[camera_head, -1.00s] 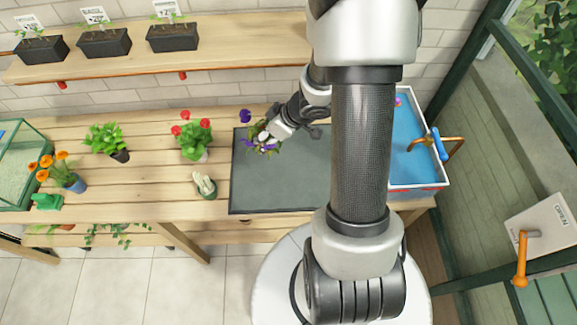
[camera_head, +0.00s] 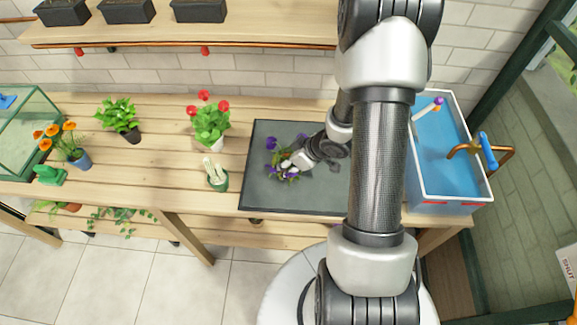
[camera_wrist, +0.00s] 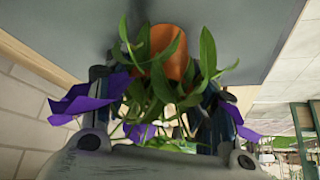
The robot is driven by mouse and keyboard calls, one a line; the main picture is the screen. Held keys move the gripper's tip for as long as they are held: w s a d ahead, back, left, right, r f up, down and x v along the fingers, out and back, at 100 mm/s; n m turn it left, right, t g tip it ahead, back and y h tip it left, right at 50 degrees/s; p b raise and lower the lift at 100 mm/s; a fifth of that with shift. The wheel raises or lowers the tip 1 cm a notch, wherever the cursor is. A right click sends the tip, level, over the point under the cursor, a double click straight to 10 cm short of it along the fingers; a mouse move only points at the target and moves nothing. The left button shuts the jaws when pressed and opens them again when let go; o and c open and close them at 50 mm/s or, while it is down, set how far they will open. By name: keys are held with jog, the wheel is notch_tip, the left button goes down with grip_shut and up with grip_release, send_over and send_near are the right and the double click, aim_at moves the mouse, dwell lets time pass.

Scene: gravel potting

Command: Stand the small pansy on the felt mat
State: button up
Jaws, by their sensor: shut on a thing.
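The small pansy has purple flowers and green leaves, and it shows over the left part of the mat in the head view (camera_head: 272,146). In the wrist view its orange pot (camera_wrist: 168,52) is seen beyond the leaves. The dark grey felt mat (camera_head: 262,195) lies flat on the bench. My gripper (camera_head: 288,166) is shut on the pansy, with its fingers (camera_wrist: 160,105) on either side of the leaves and stems. The leaves hide the exact grip. I cannot tell whether the pot touches the mat.
Left of the mat stand a cactus (camera_head: 216,176), a red-flowered plant (camera_head: 210,125), a green plant (camera_head: 120,118) and an orange-flowered plant (camera_head: 68,145). A blue water basin (camera_head: 445,160) stands right of the mat. The mat's front left is clear.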

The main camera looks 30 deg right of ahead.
jog(key=shift+f, duration=0.15)
jog(key=o, duration=1.2)
